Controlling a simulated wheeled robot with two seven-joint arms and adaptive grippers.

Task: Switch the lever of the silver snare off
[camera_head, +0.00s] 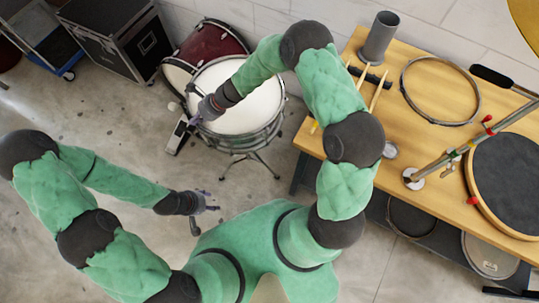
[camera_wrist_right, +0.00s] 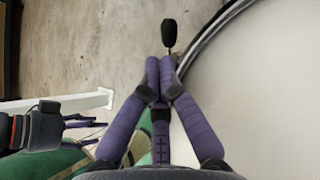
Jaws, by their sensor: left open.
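The silver snare (camera_head: 262,108) has a white head and metal rim and stands on a tripod at the upper centre. Its pale head (camera_wrist_right: 260,100) and curved rim (camera_wrist_right: 205,38) fill the right of the right wrist view. A black-tipped lever (camera_wrist_right: 169,32) sticks out beside the rim, just beyond my right fingertips. My right gripper (camera_wrist_right: 160,72) has its purple fingers drawn together, with no object visible between them; whether they touch the lever stem is unclear. In the head view my right gripper (camera_head: 195,112) is at the snare's left edge. My left gripper (camera_head: 208,201) is open, below the snare.
A red drum (camera_head: 211,42) stands behind the snare. Black cases (camera_head: 108,38) are at the upper left. A wooden bench (camera_head: 420,125) on the right holds a hoop (camera_head: 403,88), a grey cup (camera_head: 379,38) and a dark round pad (camera_head: 508,180). Open floor lies left of the snare.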

